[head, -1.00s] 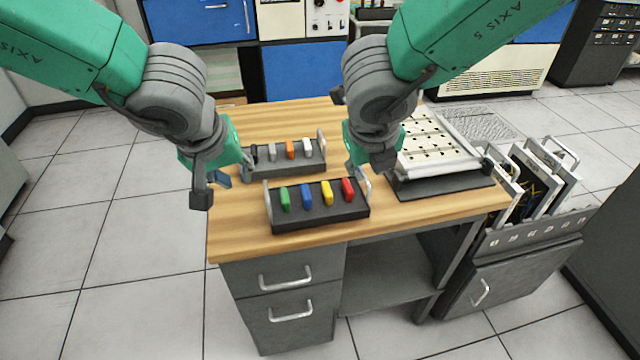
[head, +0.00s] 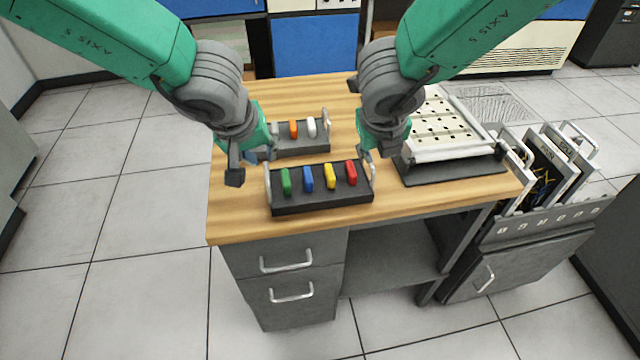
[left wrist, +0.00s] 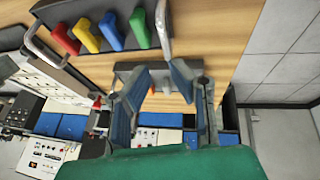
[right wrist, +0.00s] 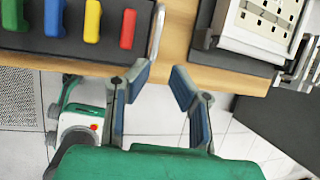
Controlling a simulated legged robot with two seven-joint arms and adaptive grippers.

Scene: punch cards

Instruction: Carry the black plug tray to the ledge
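The black plug tray (head: 322,199) sits on the wooden table near its front edge, with green, blue, yellow and red plugs and a metal handle at each end. It also shows in the left wrist view (left wrist: 88,16) and the right wrist view (right wrist: 75,45). My left gripper (head: 248,168) is open and empty just beyond the left handle (left wrist: 164,28). My right gripper (head: 366,148) is open and empty by the right handle (right wrist: 157,30). Neither pair of fingers (left wrist: 152,75) (right wrist: 160,72) is around a handle. I cannot tell which surface is the ledge.
A grey plug tray (head: 310,147) with orange and white plugs stands behind, partly hidden by my left gripper. A white perforated panel device (head: 440,128) on a dark base stands right. A rack of framed boards (head: 545,170) is beyond the table's right edge. Bare wood (head: 235,222) lies front left.

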